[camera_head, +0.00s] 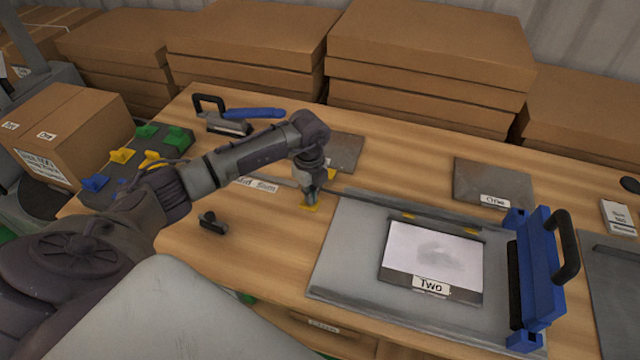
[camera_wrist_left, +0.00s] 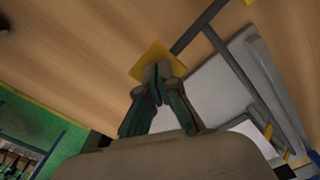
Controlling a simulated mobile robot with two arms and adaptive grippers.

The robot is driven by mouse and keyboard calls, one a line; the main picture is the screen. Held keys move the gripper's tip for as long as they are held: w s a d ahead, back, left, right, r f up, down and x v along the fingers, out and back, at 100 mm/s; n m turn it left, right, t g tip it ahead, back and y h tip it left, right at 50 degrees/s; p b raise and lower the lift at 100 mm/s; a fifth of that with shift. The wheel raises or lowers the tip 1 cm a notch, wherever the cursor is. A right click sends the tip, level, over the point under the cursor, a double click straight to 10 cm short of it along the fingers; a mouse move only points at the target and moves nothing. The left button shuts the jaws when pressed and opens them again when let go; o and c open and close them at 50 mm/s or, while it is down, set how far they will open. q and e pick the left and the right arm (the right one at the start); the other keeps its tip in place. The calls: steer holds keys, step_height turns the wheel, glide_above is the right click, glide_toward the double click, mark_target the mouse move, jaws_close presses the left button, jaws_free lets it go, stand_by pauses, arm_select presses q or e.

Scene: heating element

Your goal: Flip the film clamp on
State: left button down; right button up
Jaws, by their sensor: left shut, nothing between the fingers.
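A dark bar runs along the back edge of a grey plate (camera_head: 355,235), with a yellow tab (camera_head: 310,208) at its left end. The yellow tab also shows in the left wrist view (camera_wrist_left: 152,57). This bar looks like the film clamp, though I cannot be sure. My left gripper (camera_head: 313,190) points down right at the yellow tab. In the left wrist view its fingers (camera_wrist_left: 158,78) are shut together with nothing between them, their tips overlapping the tab. I cannot tell whether they touch it. My right gripper is not in view.
A framed sheet labelled "Two" (camera_head: 432,258) lies on the plate. A blue clamp-like bar with a black handle (camera_head: 541,270) stands at the plate's right end. A small black knob (camera_head: 212,222) sits on clear wooden table to the left. Cardboard boxes (camera_head: 430,60) line the back.

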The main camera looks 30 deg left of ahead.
arm_select(q)
steer(key=shift+f+b, duration=1)
steer(key=shift+f, duration=0.5)
steer(key=shift+r+p, duration=2.9)
steer(key=shift+r, duration=0.75)
steer(key=shift+f, duration=0.15)
